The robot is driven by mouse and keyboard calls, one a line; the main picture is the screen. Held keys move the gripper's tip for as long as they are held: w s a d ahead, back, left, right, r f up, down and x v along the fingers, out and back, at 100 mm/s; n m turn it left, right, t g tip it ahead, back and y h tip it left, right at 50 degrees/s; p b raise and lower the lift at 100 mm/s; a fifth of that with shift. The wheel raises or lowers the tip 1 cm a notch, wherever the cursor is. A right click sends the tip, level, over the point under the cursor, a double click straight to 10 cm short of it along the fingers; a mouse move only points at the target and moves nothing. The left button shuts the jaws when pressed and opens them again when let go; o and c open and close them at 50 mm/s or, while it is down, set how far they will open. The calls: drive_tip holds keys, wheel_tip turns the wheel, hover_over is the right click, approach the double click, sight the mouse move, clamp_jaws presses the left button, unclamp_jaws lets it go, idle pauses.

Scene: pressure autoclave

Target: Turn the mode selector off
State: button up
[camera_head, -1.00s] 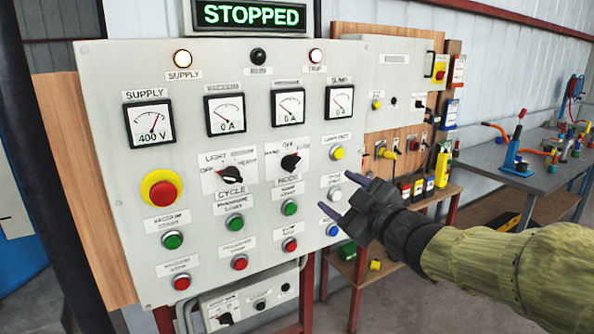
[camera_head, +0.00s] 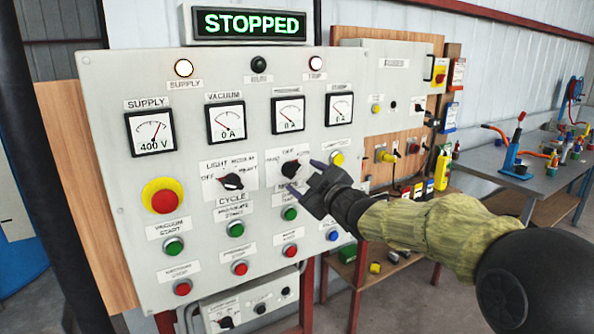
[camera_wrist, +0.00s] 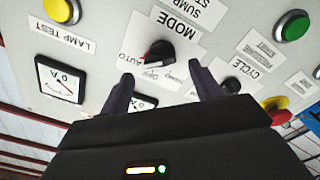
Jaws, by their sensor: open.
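In the wrist view the two fingertips (camera_wrist: 161,70) lie on either side of the knob's lower edge. Nothing is between them, and I see no clear contact.
The cycle selector (camera_head: 232,181) sits just left. Green and red push buttons and a red emergency stop (camera_head: 164,200) are on the same panel. The yellow lamp test button (camera_head: 337,158) is close to my upper finger. A sign (camera_head: 250,23) reads STOPPED.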

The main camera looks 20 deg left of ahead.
sight(295, 173)
drive_tip(key=x, duration=0.4)
drive_tip(key=shift+w+a+p, duration=0.1)
drive_tip(key=shift+p, duration=0.3)
drive_tip(key=c, duration=0.9)
drive_tip(key=shift+c, duration=0.2)
drive_tip(key=shift+n+b, duration=0.5)
drive_tip(key=shift+b, duration=0.05)
drive_tip(key=n+b, duration=0.3)
drive_tip(key=shift+f+n, duration=0.1)
drive_tip(key=shift+n, duration=0.2)
drive_tip(key=n+b, duration=0.1)
drive_tip(key=n, duration=0.1)
drive_tip(key=n+b, duration=0.2)
drive_tip(key=n, duration=0.1)
drive_tip(key=shift+s+a, duration=0.1)
drive_tip(key=shift+s, duration=0.1)
drive_tip(key=shift+n, duration=0.3)
